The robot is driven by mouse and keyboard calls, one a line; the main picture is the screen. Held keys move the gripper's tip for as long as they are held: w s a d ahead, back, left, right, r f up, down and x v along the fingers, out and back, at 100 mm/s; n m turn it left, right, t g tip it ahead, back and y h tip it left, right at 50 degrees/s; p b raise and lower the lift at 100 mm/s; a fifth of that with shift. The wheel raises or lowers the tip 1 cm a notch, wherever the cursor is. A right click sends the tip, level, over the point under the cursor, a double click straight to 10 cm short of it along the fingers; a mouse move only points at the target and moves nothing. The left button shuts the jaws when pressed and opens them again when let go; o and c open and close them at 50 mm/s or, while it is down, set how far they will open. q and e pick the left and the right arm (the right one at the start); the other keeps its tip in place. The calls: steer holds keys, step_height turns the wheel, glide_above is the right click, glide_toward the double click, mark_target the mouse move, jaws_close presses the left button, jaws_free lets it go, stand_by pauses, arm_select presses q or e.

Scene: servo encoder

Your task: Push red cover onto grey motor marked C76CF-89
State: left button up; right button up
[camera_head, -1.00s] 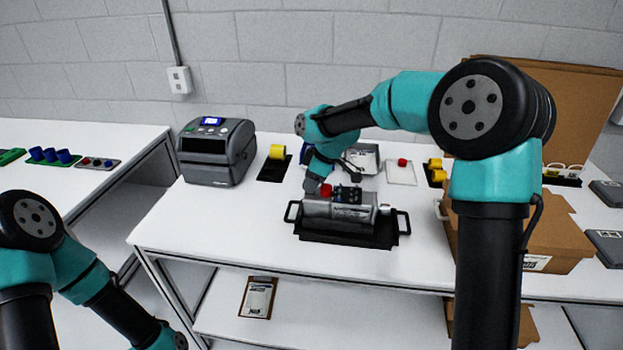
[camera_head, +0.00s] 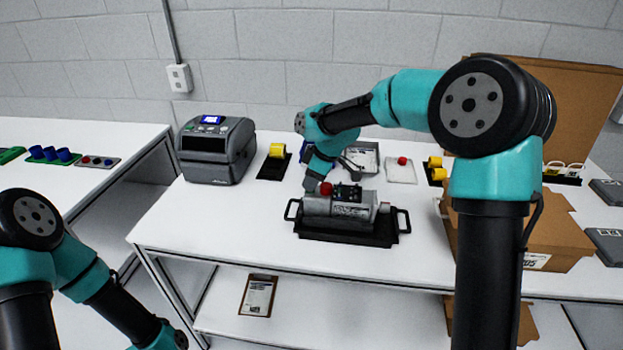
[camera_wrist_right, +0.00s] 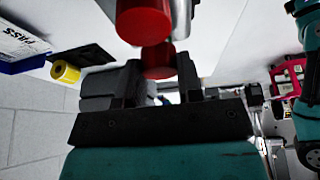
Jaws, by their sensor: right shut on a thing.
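The grey motor (camera_head: 318,207) lies in a black tray with handles (camera_head: 345,237) on the table. Its label is too small to read. A red cylindrical cover (camera_head: 326,188) shows at the motor's upper left. My right gripper (camera_head: 313,186) is at that end of the motor, its fingers partly hidden. In the right wrist view, my right gripper (camera_wrist_right: 159,76) is shut on a red cylinder (camera_wrist_right: 158,62). Another red cylinder (camera_wrist_right: 143,18) shows just above it, by a grey body. I cannot tell whether the held one touches the motor. My left gripper is out of view.
A label printer (camera_head: 216,150) stands at the back left. Another red piece (camera_head: 403,160) lies on a white sheet (camera_head: 402,174) behind the motor. Yellow rolls (camera_head: 277,150) and a cardboard box (camera_head: 560,235) are nearby. The table's front left is clear.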

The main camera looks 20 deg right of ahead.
steer(key=shift+f, duration=0.65)
stand_by(0.8)
steer(key=o, duration=1)
steer(key=shift+c, duration=0.2)
steer(key=shift+r, duration=0.1)
steer(key=v, duration=1.7)
steer(key=shift+s, duration=0.1)
